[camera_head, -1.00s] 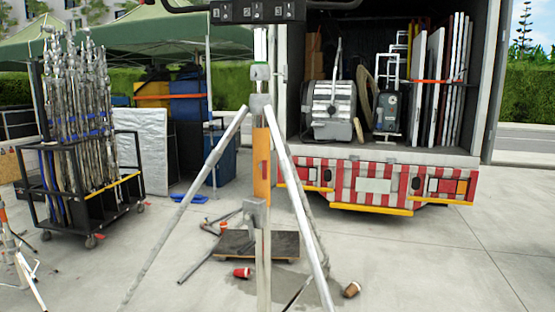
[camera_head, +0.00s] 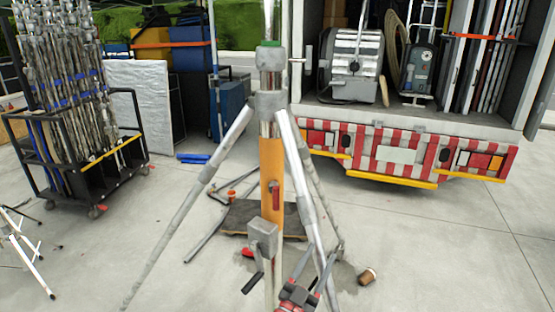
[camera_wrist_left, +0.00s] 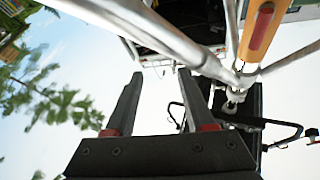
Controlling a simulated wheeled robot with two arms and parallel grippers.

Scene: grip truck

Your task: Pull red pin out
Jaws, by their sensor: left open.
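A red pin (camera_head: 275,193) sticks out of the orange section (camera_head: 271,160) of a metal stand's upright post. The stand's silver legs (camera_head: 208,172) spread below its collar. My left gripper (camera_head: 315,262) is low in the head view, to the right of the post and below the red pin, apart from it. Its two dark fingers are open and empty. In the left wrist view the open left gripper (camera_wrist_left: 160,75) points up at the stand's legs, with the orange section (camera_wrist_left: 258,30) at the upper right. A small red part (camera_wrist_left: 266,8) shows on it. My right gripper is out of view.
A grey crank box (camera_head: 263,237) sits on the post below the pin. A wheeled board (camera_head: 240,218) and a paper cup (camera_head: 367,277) lie behind the stand. A pole cart (camera_head: 80,180) stands left and an open truck (camera_head: 420,115) behind right.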

